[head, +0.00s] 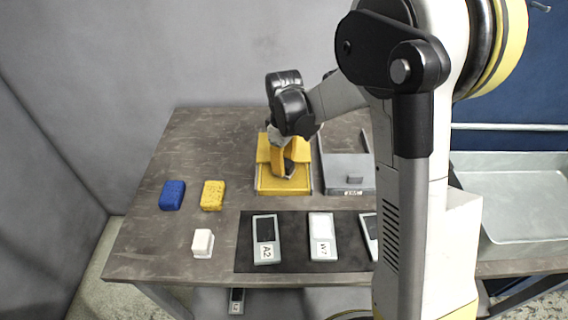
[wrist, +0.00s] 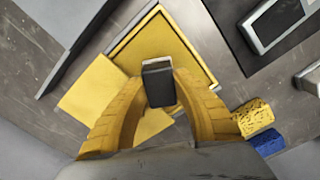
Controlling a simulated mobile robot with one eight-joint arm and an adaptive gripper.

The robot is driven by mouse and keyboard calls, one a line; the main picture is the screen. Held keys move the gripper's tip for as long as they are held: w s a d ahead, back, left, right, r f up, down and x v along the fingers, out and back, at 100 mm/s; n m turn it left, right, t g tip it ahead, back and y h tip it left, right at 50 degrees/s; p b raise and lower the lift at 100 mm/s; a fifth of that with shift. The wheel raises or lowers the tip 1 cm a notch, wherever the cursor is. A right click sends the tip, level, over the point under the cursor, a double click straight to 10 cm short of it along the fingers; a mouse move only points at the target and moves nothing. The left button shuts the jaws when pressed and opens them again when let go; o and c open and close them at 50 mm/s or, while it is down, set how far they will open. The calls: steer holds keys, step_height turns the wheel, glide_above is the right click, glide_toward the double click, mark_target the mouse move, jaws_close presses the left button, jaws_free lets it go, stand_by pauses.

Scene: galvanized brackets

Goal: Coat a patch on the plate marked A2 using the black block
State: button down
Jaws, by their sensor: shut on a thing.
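My gripper (wrist: 160,88) is shut on the black block (wrist: 161,90), which has a pale grey end face. The gripper points down over the yellow tray (wrist: 128,38). In the head view the gripper (head: 287,170) hides part of that tray (head: 263,188). I cannot tell whether the block touches the tray's yellow surface. The plate marked A2 (head: 266,228) lies on a black mat (head: 290,225) in front of the tray, with a dark rectangle inside a light frame. A framed dark plate also shows at the top right of the wrist view (wrist: 277,20).
Two more plates lie on the mat: a pale one (head: 321,226) and one partly hidden by my arm (head: 370,227). A grey tray (head: 347,165) stands right of the yellow one. A blue sponge (head: 172,195), yellow sponge (head: 212,195) and white block (head: 203,242) lie at left.

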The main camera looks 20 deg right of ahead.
steer(key=shift+f+b, duration=0.3)
steer(key=shift+f, duration=0.1)
stand_by(1.1)
steer(key=shift+r+p, duration=2.45)
steer(key=shift+r, duration=1.1)
steer(key=shift+s+f, duration=0.1)
